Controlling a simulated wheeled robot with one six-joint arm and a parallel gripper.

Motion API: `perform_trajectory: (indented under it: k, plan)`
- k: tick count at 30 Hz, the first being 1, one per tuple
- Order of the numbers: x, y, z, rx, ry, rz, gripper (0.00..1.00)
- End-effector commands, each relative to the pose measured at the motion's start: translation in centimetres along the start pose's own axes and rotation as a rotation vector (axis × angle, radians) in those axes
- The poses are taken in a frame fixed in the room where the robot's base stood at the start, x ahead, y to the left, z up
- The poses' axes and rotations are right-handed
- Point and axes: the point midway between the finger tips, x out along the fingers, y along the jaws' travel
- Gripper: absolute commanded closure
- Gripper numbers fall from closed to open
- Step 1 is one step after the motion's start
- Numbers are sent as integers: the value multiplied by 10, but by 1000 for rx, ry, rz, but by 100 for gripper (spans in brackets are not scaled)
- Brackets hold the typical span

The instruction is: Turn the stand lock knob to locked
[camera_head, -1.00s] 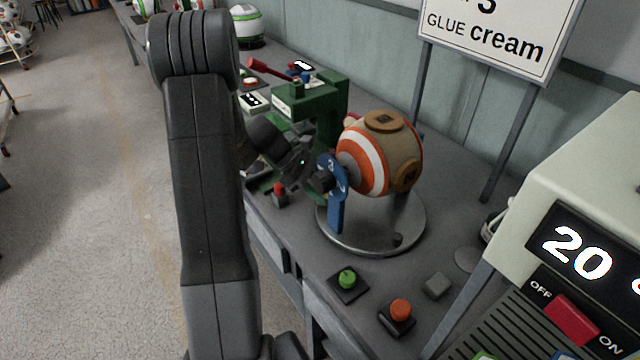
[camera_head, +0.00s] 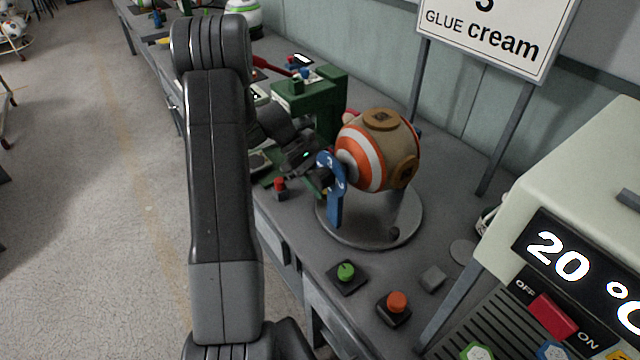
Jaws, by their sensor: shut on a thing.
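The stand is a round grey plate (camera_head: 342,235) with a blue upright (camera_head: 336,208) whose rounded top carries white marks. It holds a ball (camera_head: 368,160) with orange, white and tan panels. My gripper (camera_head: 324,178) reaches in from the left against the outer face of the blue upright's top. It is shut on the stand lock knob there, which its fingers and the upright mostly hide. I cannot read the knob's angle or the marks.
A green press (camera_head: 320,105) stands close behind my gripper. A red button (camera_head: 280,185) is below my wrist. Green (camera_head: 346,271) and orange (camera_head: 397,302) buttons sit in front of the stand. A pale machine (camera_head: 590,170) showing 20 stands at the right.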

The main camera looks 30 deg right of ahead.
Motion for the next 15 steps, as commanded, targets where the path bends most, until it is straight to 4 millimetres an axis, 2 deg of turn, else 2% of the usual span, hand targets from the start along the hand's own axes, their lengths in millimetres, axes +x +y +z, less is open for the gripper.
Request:
perform_trajectory:
  k: [4, 5, 8, 15]
  plan:
    - [0, 0, 0, 0, 0, 1, 93]
    - [-1, 0, 0, 0, 0, 2, 66]
    - [0, 0, 0, 0, 0, 2, 48]
    - [0, 0, 0, 0, 0, 1, 48]
